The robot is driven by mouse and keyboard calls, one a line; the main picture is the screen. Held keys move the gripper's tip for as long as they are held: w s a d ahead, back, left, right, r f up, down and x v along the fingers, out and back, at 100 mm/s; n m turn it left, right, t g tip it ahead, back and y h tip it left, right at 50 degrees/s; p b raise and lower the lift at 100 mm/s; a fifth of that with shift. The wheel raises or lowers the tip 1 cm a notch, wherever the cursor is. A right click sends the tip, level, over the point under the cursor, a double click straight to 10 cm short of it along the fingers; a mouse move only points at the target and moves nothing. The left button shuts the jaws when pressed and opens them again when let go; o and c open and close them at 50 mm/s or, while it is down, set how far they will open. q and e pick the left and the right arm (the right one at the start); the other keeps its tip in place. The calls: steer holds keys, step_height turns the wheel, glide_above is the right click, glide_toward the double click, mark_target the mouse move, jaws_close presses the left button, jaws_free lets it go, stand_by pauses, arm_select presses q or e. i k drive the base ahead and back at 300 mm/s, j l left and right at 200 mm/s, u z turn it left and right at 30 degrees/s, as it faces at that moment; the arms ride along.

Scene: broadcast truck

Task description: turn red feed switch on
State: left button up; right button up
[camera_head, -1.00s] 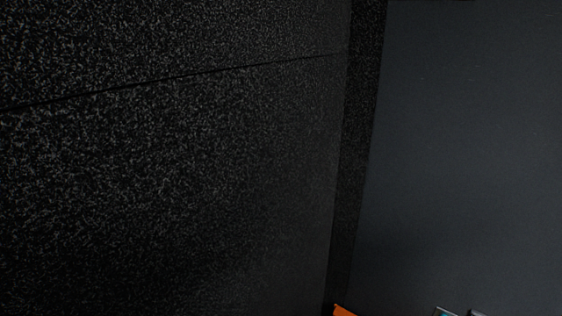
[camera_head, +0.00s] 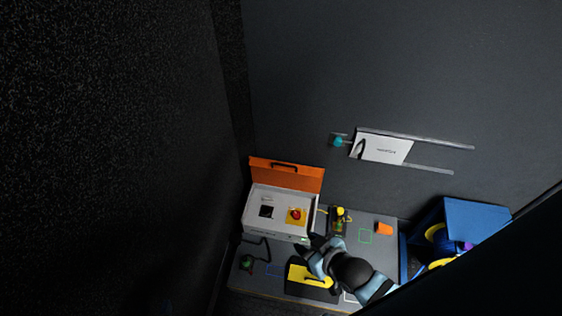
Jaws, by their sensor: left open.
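A white box (camera_head: 257,226) with a raised orange lid (camera_head: 287,174) stands on the bench in the camera_head view. Inside it a red round switch (camera_head: 297,215) sits on a yellow plate, with a small black part (camera_head: 266,211) to its left. The picture is too small to tell the switch's position. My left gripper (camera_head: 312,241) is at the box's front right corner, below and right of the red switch. It is dark and small here, but open. I cannot tell if it touches the box. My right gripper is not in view.
A yellow and black case (camera_head: 307,276) lies in front of the box. A yellow-black bottle (camera_head: 339,219) and orange cup (camera_head: 384,228) stand right of it. A blue bin (camera_head: 470,219) is at the right. A white sign (camera_head: 383,149) hangs on the back wall.

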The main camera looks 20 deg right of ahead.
mark_target(296, 215)
steer(key=z, duration=0.95)
